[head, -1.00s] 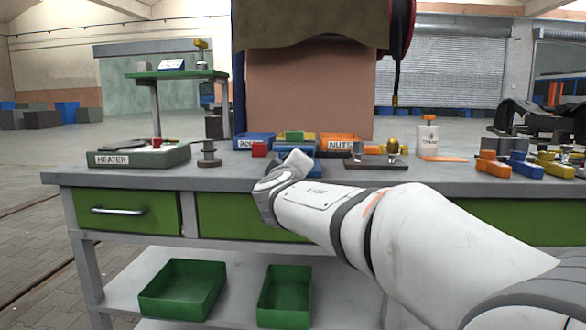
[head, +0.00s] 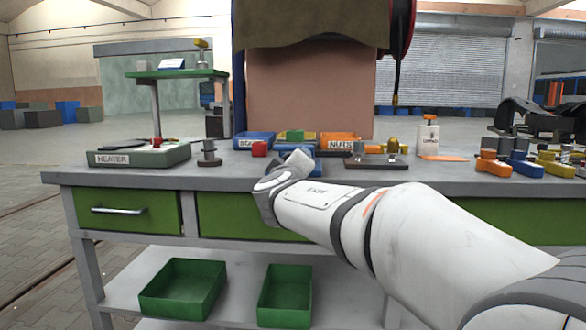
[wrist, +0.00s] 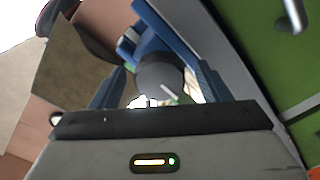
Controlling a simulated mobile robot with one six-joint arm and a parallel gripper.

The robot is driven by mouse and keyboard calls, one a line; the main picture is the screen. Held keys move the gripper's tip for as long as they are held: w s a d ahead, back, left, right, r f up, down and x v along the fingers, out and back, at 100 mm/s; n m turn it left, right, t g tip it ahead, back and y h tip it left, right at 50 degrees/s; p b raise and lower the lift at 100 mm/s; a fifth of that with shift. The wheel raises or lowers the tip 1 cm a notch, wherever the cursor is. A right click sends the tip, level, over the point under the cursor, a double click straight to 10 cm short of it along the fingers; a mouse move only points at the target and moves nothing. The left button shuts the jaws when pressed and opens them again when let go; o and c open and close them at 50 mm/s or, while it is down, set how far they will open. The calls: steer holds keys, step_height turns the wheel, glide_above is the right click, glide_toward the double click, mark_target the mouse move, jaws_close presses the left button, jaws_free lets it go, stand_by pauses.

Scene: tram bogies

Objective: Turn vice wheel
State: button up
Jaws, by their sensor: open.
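The blue vice (wrist: 150,35) shows in the wrist view beyond my gripper, at the upper middle. A dark grey round part (wrist: 160,78), which looks like the vice wheel, faces the wrist camera. My gripper (wrist: 160,70) is open, with one finger to the left and one to the right of this round part. I cannot tell whether either finger touches it. In the head view only a little blue of the vice (head: 318,162) shows on the bench behind my wrist, and my fingers are hidden there.
The grey bench (head: 230,180) carries a heater (head: 140,156) at left, a red block (head: 259,149), a nuts bin (head: 340,145), a dark plate with small parts (head: 375,162) and a white bottle (head: 428,138). Green drawers (head: 125,211) are below its edge.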

steer(key=s, duration=0.7)
steer(key=shift+s+p, duration=0.4)
steer(key=shift+a, duration=0.1)
